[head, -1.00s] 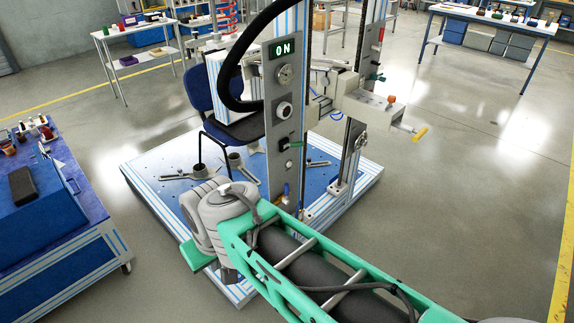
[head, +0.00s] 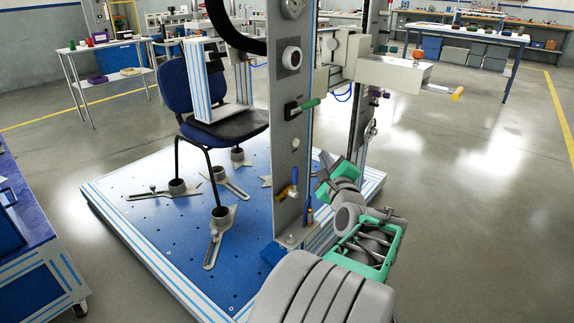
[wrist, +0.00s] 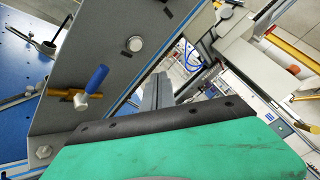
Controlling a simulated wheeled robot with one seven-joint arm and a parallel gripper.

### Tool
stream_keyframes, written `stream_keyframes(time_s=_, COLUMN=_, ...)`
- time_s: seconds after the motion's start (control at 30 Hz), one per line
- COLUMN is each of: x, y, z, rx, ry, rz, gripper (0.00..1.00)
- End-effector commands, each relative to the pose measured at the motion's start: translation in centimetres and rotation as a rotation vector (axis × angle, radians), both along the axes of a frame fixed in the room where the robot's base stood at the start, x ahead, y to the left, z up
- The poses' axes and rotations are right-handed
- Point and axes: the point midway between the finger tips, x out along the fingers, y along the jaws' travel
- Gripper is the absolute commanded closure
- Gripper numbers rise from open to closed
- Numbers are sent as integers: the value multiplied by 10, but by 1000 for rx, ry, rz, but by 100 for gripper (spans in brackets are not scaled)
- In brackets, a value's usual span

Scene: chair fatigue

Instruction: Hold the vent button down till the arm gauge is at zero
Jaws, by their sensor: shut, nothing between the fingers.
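My gripper (wrist: 158,92) is shut and empty, with its narrow grey fingers just past a green, black-edged part of my arm. In the head view it is beside the right of the grey panel (head: 285,228), apart from its controls. The panel carries a round silver button (head: 295,142), also in the wrist view (wrist: 135,43); no label is readable, so I cannot tell whether it is the vent button. A round gauge (head: 291,57) and a partly cut-off gauge (head: 293,8) sit higher. Their readings are too small, and I cannot tell which is the arm gauge.
A beige box (head: 390,72) with an orange knob (head: 419,54) juts right. A chair (head: 235,122) stands behind on the blue platform (head: 150,235). The right floor is clear.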

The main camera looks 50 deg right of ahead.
Motion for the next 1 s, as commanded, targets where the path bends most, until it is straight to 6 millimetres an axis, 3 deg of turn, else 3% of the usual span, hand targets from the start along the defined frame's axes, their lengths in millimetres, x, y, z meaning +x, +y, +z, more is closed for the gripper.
stream_keyframes(time_s=0.03, x=-12, y=-10, z=-8, rx=15, ry=-46, rz=-26, gripper=100)
stream_keyframes(time_s=0.1, x=-20, y=-16, z=-5, rx=31, ry=-91, rz=-42, gripper=100)
stream_keyframes(time_s=0.47, x=-17, y=-14, z=-1, rx=38, ry=-103, rz=-38, gripper=100)
stream_keyframes(time_s=0.63, x=-4, y=-13, z=1, rx=37, ry=-100, rz=-37, gripper=100)
stream_keyframes(time_s=1.0, x=49, y=-9, z=1, rx=39, ry=-99, rz=-39, gripper=100)
